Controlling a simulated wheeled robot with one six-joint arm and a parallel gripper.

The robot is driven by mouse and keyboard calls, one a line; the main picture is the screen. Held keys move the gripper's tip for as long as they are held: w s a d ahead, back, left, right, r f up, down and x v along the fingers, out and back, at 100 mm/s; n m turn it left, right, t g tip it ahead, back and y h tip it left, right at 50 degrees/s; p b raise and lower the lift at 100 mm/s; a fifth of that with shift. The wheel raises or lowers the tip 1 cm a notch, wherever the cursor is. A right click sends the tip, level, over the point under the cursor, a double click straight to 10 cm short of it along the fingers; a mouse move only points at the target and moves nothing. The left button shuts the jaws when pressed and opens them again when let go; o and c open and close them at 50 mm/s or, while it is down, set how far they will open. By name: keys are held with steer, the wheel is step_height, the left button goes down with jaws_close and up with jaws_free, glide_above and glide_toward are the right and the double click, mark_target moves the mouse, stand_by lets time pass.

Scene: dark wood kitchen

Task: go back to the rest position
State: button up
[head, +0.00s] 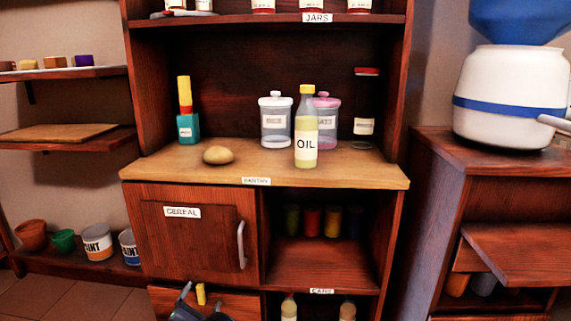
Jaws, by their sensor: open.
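My gripper (201,306) shows at the bottom edge, left of centre, in the head view. Only its dark grey upper parts are in the picture; the rest is cut off below. It is open, and I see nothing held in it. It is in front of the drawer front (235,303) below the cereal cupboard door (190,236). A small yellow piece (201,294) shows just behind it; I cannot tell what it is or whether the gripper touches it.
The pantry counter (350,176) holds an oil bottle (306,135), a potato-like lump (218,155), a teal-and-yellow bottle (188,125) and jars (275,120). The cupboard handle (241,245) sticks out. A wooden flap (520,255) juts out at right. Paint tins (97,243) stand left.

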steer(key=n, duration=0.4)
steer(key=shift+d+r+p, duration=0.15)
steer(key=shift+r+p, duration=0.1)
steer(key=shift+p, duration=0.05)
steer(key=n+p, duration=0.1)
steer(key=n, duration=0.1)
steer(key=n+p, duration=0.2)
steer(key=shift+r, duration=0.35)
steer(key=shift+s+f+p, duration=0.1)
steer(key=shift+s+p, duration=0.2)
steer(key=shift+s, duration=0.95)
